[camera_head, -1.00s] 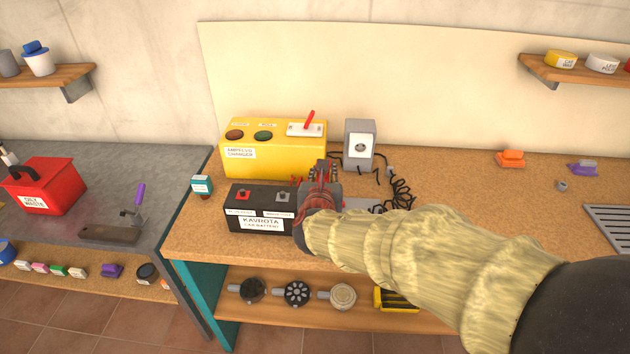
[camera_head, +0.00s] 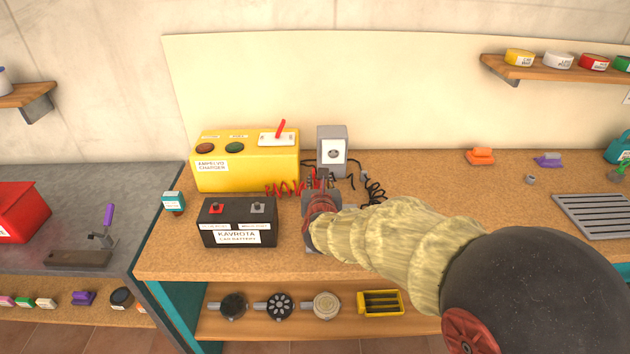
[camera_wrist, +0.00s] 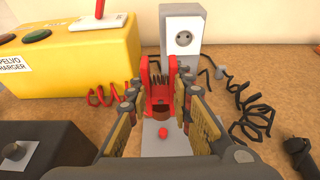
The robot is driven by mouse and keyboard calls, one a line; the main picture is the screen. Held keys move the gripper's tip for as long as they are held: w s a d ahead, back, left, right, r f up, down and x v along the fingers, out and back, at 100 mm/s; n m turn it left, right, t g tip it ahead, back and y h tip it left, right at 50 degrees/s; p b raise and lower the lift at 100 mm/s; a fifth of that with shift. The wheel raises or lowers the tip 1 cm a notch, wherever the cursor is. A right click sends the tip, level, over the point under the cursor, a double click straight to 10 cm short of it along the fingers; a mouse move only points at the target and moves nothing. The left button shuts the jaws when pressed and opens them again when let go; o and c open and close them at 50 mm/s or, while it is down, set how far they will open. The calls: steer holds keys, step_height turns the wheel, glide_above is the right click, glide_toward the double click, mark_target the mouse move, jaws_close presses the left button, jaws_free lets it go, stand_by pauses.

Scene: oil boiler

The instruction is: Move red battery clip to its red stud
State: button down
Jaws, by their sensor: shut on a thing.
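My gripper (camera_wrist: 157,100) is shut on the red battery clip (camera_wrist: 158,68), which stands upright between the fingers above a grey plate (camera_wrist: 150,148) with a red knob (camera_wrist: 163,132). In the head view, my gripper (camera_head: 322,178) is right of the black car battery (camera_head: 238,234), apart from it. The red stud (camera_head: 215,209) is on the battery top at left, with a grey stud (camera_head: 257,208) to its right. The battery's dark corner shows at lower left in the wrist view (camera_wrist: 40,150). A red coiled cable (camera_head: 285,188) runs beside the clip.
The yellow charger (camera_head: 245,172) stands behind the battery, and a grey socket box (camera_head: 332,150) stands behind my gripper. A black coiled cable (camera_wrist: 257,112) and a dark clip (camera_wrist: 301,155) lie to the right. A small teal-labelled bottle (camera_head: 173,202) is left of the battery.

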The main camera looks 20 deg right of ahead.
stand_by(0.4)
steer(key=shift+f, duration=2.4)
steer(key=shift+f, duration=0.3)
steer(key=shift+f, duration=0.7)
steer(key=shift+f, duration=0.4)
steer(key=c, duration=1.5)
jaws_free()
steer(key=v, duration=1.2)
